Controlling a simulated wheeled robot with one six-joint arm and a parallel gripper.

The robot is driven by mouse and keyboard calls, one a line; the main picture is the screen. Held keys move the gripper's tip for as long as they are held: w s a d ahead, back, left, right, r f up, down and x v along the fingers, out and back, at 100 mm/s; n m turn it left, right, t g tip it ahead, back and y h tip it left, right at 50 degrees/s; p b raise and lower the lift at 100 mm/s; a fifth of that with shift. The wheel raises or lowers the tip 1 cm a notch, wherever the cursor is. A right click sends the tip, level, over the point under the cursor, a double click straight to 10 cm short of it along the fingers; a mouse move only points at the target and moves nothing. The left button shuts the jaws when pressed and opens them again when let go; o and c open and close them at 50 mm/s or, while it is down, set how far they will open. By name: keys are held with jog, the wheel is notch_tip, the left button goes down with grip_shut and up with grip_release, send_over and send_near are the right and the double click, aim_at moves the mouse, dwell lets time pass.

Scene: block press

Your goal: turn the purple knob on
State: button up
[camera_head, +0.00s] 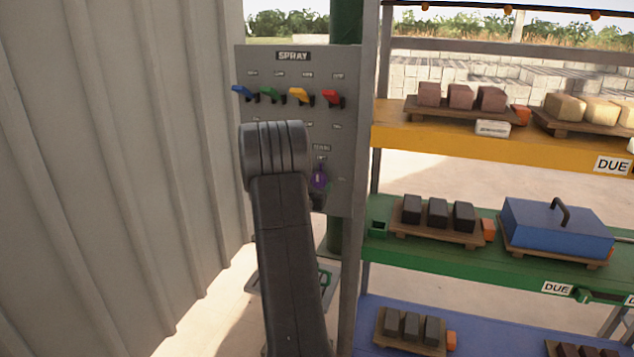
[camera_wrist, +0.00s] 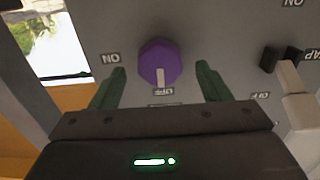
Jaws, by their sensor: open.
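The purple knob (camera_wrist: 160,62) is on the grey panel (camera_head: 340,140) below the coloured levers; it also shows in the head view (camera_head: 319,177), partly covered by my arm. In the wrist view, its pale pointer mark faces the OFF label (camera_wrist: 164,91), and the ON label (camera_wrist: 110,58) is to its left. The labels appear upside down there. My gripper (camera_wrist: 161,70) is open, with one green finger on each side of the knob and visible gaps between. I cannot tell whether the fingertips reach the knob's depth. My arm hides most of the gripper in the head view.
Blue, green, yellow and red levers (camera_head: 299,96) are above the knob on the panel. A dark switch (camera_wrist: 269,59) is to the right in the wrist view. Shelves with block trays (camera_head: 440,238) stand right of the panel, and a corrugated wall (camera_head: 110,150) is left.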

jog(key=shift+x, duration=1.4)
jog(key=c, duration=1)
jog(key=shift+o, duration=0.2)
